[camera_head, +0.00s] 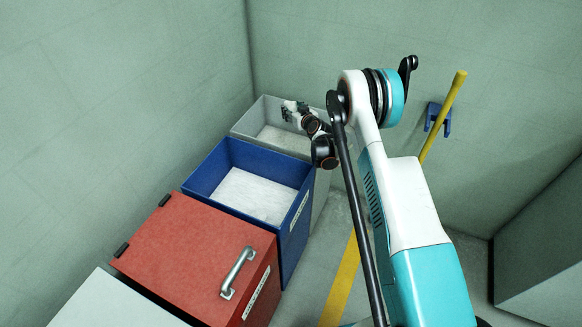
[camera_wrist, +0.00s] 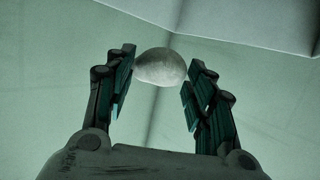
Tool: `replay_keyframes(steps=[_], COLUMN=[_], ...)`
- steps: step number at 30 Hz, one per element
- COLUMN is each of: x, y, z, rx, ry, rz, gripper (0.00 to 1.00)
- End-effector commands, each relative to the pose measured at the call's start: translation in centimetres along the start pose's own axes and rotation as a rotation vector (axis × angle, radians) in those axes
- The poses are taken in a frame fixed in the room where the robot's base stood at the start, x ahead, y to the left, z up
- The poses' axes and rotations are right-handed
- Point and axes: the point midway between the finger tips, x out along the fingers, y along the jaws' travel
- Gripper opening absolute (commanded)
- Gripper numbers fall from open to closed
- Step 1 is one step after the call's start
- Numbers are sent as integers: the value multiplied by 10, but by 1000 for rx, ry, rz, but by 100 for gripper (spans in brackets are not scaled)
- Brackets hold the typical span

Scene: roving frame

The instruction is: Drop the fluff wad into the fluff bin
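The fluff wad (camera_wrist: 161,67) is a pale grey, rounded lump. It sits between the fingertips of my gripper (camera_wrist: 161,72) in the wrist view, with a finger against each side. In the head view my gripper (camera_head: 290,111) is small and dark, over the back of an open grey bin (camera_head: 243,124) in the corner. The wad is too small to make out clearly there. An open blue bin (camera_head: 210,171) stands in front of the grey one, with a pale bottom or layer inside. The bins' labels are not readable, so I cannot tell which is the fluff bin.
A red bin (camera_head: 190,255) with a closed lid and metal handle stands nearer, then a pale box (camera_head: 115,305). A yellow pole (camera_head: 442,115) leans at a blue wall holder (camera_head: 438,118). A yellow stripe (camera_head: 342,285) marks the floor. Green walls close in behind.

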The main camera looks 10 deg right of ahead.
Motion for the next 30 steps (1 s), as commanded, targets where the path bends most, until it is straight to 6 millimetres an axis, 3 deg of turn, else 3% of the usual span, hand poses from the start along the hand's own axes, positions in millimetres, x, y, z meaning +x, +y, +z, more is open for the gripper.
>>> replay_keyframes(steps=[1, 3, 17, 30], x=[0, 0, -9, -92], y=[0, 0, 0, 0], z=[0, 0, 0, 0], rx=[0, 0, 1, 0], ry=[0, 0, 0, 0], rz=[0, 0, 0, 1], gripper=[63, 72, 72, 72])
